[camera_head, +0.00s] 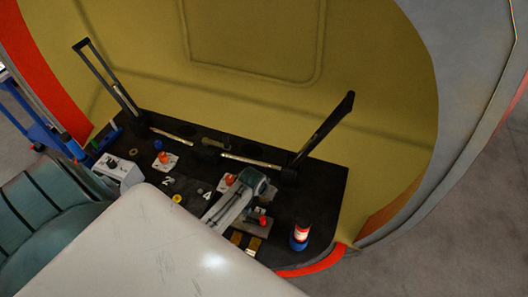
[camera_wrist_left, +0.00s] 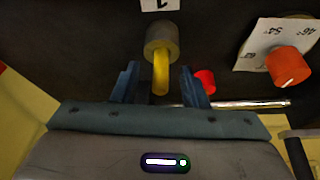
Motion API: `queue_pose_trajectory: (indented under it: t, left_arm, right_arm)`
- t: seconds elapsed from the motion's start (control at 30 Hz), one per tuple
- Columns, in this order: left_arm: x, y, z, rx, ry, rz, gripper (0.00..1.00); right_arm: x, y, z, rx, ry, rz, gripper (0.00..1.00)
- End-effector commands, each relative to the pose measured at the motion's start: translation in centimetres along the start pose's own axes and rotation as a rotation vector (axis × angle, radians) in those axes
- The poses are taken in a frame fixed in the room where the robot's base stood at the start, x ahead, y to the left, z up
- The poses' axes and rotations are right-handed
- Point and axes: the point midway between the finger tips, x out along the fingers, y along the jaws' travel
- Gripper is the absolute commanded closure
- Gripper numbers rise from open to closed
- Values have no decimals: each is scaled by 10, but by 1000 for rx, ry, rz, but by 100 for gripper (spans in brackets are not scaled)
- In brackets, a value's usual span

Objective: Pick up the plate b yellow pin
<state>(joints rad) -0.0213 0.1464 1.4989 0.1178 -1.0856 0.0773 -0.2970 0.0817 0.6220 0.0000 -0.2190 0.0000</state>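The yellow pin (camera_wrist_left: 161,72) sits in a round grey-yellow collar in the left wrist view. A small white number label lies just beyond it. My left gripper (camera_wrist_left: 161,88) is open. Its two blue fingers stand on either side of the pin's near end, with visible gaps. In the head view my left gripper (camera_head: 255,182) is over the middle of the black console, and its fingertips and that pin are hidden beneath it. Another small yellow round piece (camera_head: 177,199) shows left of the gripper, near the label "2". My right gripper is not in view.
A silver rod (camera_wrist_left: 240,104) runs nearby. Black levers (camera_head: 325,130) rise at the console's sides. A red-and-blue can (camera_head: 300,235) stands at the right.

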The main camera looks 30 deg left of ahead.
Motion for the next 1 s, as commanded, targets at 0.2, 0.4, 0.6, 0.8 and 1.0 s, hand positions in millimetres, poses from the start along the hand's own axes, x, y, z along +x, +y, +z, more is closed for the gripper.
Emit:
queue_pose_trajectory:
  t: [0.2,0.4,0.6,0.8,1.0]
  left_arm:
    - [0,0,0,0,0,0,66]
    - [0,0,0,0,-1,0,100]
    - [0,0,0,0,0,-1,100]
    - [-4,0,-2,1,-1,-1,100]
    - [-23,-1,-10,2,2,-2,100]
  right_arm:
    - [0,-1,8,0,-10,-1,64]
    - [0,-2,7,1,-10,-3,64]
    - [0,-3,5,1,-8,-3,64]
    - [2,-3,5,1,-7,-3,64]
    - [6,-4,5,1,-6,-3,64]
